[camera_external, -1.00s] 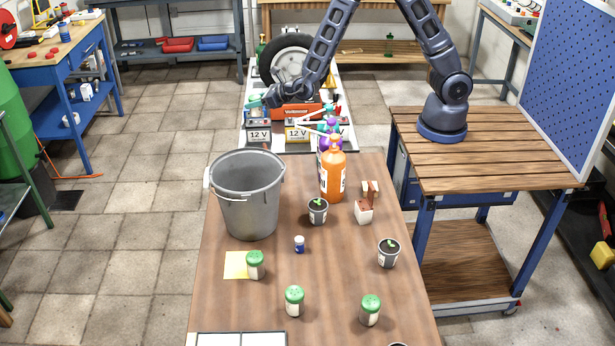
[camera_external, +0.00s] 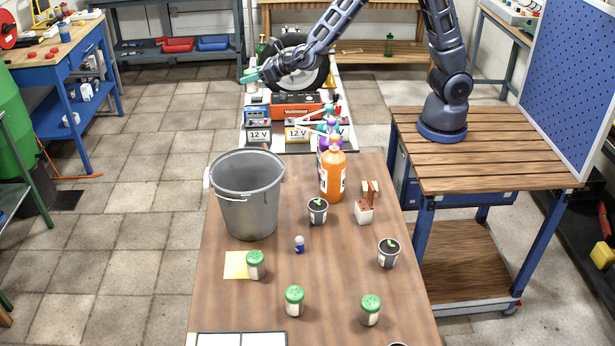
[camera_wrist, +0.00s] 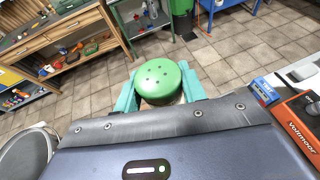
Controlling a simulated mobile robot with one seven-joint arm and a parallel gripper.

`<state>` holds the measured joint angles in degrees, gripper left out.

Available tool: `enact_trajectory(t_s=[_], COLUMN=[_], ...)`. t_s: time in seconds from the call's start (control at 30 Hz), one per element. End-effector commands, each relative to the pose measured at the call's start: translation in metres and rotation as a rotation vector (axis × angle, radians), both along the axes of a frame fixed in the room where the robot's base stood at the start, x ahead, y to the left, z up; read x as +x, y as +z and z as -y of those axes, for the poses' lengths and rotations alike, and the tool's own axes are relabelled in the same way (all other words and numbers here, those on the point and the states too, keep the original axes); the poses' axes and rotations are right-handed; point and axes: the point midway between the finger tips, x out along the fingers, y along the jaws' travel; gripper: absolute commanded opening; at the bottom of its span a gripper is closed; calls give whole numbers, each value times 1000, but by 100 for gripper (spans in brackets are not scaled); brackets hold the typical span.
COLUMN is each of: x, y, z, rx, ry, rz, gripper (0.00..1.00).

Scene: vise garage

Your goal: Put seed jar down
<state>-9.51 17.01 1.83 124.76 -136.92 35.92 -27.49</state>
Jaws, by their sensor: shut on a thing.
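My gripper (camera_external: 250,77) is raised over the cart behind the long table, at its left edge. In the wrist view the teal fingers of my gripper (camera_wrist: 160,92) are shut on a seed jar (camera_wrist: 160,78) with a round green lid with small holes. The lid faces the camera and hides most of the jar's body. I cannot make out the held jar clearly in the external view. Similar green-lidded jars stand upright on the table: one by the yellow note (camera_external: 255,265), one at the front middle (camera_external: 294,300) and one at the front right (camera_external: 371,310).
Bare tabletop shows between the jars.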

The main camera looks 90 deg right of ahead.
Motion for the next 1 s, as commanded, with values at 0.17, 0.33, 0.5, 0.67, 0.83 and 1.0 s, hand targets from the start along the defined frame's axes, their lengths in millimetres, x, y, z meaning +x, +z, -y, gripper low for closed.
enact_trajectory(t_s=[0.17,0.33,0.5,0.67,0.83,1.0], x=[-2,-10,-25,-45,-73,-107], y=[0,1,2,2,2,1], z=[-61,-127,-194,-255,-317,-377], rx=[1,1,2,3,3,4], ry=[55,114,173,226,282,339], rz=[5,11,13,15,12,7], gripper=[18,18,18,18,18,18])
